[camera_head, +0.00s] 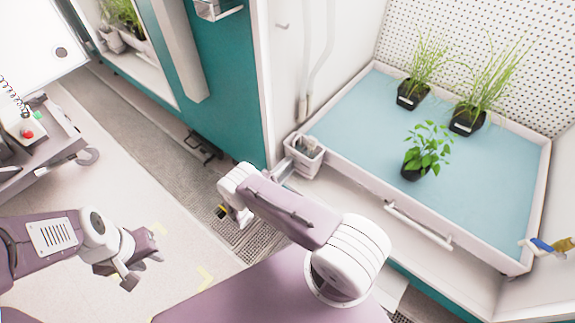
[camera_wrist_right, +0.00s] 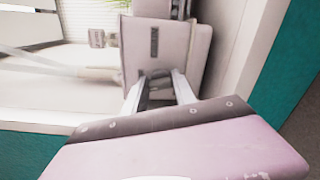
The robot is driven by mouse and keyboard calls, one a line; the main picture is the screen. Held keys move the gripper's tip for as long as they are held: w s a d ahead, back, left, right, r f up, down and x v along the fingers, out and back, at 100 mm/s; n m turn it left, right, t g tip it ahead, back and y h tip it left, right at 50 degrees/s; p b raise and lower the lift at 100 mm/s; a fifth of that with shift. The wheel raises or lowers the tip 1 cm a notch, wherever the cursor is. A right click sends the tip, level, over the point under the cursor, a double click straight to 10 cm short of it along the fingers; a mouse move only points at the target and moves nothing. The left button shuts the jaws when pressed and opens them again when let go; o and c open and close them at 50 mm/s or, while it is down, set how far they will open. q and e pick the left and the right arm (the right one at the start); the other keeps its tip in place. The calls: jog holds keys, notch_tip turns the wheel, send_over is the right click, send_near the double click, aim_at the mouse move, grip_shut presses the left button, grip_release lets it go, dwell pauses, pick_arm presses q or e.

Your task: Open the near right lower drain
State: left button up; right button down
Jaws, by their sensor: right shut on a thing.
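My right gripper (camera_wrist_right: 157,92) is shut on a small dark grey part (camera_wrist_right: 158,80), apparently the drain handle, just under the pale box (camera_wrist_right: 178,50) with a dark slot. The fingers hide part of it, and I cannot tell how far the drain is turned. In the head view my right arm reaches over to the near left corner of the chamber, by the pale box (camera_head: 303,160). The right fingertips are not clear there. My left gripper (camera_head: 143,262) hangs empty over the floor at the lower left, its fingers apart.
The chamber holds a blue-floored tray (camera_head: 350,135) with several potted plants. A white handle bar (camera_head: 418,226) runs along its front. A blue and yellow valve (camera_head: 545,245) is at the far right. A grey cart (camera_head: 35,145) stands left; the floor between is mostly free.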

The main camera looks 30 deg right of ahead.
jog(key=shift+f+m+p, duration=0.15)
jog(key=shift+m+p, duration=0.25)
jog(key=shift+m, duration=1.1)
jog(key=c, duration=1)
grip_release()
jog(key=shift+s+a, duration=0.1)
jog(key=shift+a, duration=0.3)
jog(key=p+v, duration=0.1)
jog(key=v, duration=0.7)
jog(key=shift+s+f+p, duration=0.1)
jog(key=shift+p, duration=0.2)
